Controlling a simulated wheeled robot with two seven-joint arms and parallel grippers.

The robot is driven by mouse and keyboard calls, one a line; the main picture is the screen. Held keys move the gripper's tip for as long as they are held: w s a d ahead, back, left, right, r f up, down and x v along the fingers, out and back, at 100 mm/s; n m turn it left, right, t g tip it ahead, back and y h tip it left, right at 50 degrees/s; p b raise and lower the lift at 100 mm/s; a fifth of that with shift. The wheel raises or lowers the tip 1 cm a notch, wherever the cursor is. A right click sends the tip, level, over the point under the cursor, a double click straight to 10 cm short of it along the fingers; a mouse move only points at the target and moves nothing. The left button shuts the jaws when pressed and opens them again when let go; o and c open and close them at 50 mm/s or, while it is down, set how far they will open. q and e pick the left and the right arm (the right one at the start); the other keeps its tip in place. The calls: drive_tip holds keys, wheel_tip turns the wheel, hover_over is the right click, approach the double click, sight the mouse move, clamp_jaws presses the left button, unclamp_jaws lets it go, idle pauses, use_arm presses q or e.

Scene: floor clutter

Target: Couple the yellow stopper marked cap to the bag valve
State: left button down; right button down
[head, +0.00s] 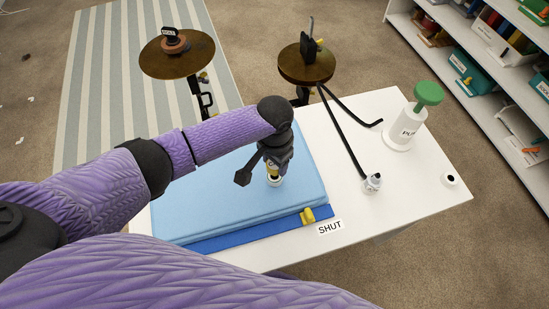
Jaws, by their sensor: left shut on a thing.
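My left gripper (273,168) points down over the light blue bag (200,195) on the white table. It is shut on the yellow stopper (271,170), of which only a little yellow shows between the dark fingers; no marking on it can be read. Right under it, the pale round bag valve (274,182) shows on the top of the bag. The fingers hide most of the contact, so I cannot tell whether stopper and valve touch. My right gripper is not in view.
A yellow slider (308,216) sits on the bag's blue edge strip near a SHUT label (330,227).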

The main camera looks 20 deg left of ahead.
sight(275, 169)
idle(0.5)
use_arm(q)
drive_tip(key=shift+p, duration=0.3)
idle(0.4)
drive_tip(key=shift+f+b, duration=0.7)
drive_tip(key=shift+f, duration=0.9)
